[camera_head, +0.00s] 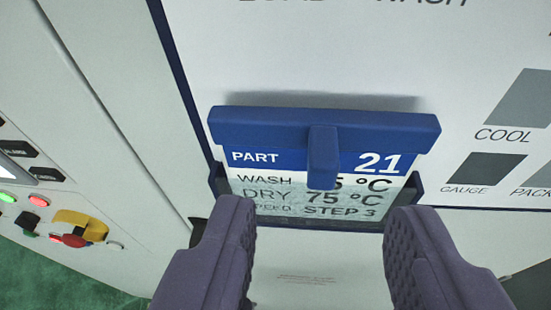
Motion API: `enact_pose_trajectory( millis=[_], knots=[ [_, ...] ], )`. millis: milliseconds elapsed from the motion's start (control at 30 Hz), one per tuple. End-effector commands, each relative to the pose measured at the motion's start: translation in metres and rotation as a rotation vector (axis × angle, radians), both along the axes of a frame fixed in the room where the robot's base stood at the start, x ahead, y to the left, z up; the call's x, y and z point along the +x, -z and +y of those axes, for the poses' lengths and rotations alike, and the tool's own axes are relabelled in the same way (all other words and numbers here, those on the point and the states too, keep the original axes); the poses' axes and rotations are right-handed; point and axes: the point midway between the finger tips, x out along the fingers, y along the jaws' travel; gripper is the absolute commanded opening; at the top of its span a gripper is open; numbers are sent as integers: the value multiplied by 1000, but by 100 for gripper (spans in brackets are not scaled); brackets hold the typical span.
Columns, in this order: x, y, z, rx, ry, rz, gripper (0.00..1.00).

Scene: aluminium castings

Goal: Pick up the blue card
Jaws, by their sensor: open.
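The blue card (265,160) sits in a dark blue holder (219,182) on a white panel. It has a thick blue top bar with a short blue tab sticking out at its middle. Its face reads PART 21, with wash, dry and speed lines below; the tab covers some of the text. My gripper (322,215) is open, with a purple-grey finger on each side of the lower part of the card. The tab lies between the fingers and above their tips in the picture. Nothing is held, and I cannot tell how far the tips are from the card.
The white panel (330,60) carries printed labels, with grey squares marked COOL (522,98) and GAUGE (483,168) at right. At lower left is a control panel with lit buttons and a red knob on yellow (76,238). Green floor (50,280) shows below it.

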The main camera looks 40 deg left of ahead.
Motion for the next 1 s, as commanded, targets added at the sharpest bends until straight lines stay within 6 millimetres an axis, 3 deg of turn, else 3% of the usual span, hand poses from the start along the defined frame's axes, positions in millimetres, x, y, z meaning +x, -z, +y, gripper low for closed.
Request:
enact_pose_trajectory(
  millis=[400,667,700,900,1000],
  knots=[
    [52,24,26,-2,1,0,47],
    [56,26,29,0,1,-1,47],
    [56,26,29,0,1,-1,44],
    [56,26,29,0,1,0,0],
    [56,26,29,0,1,0,0]
  ],
)
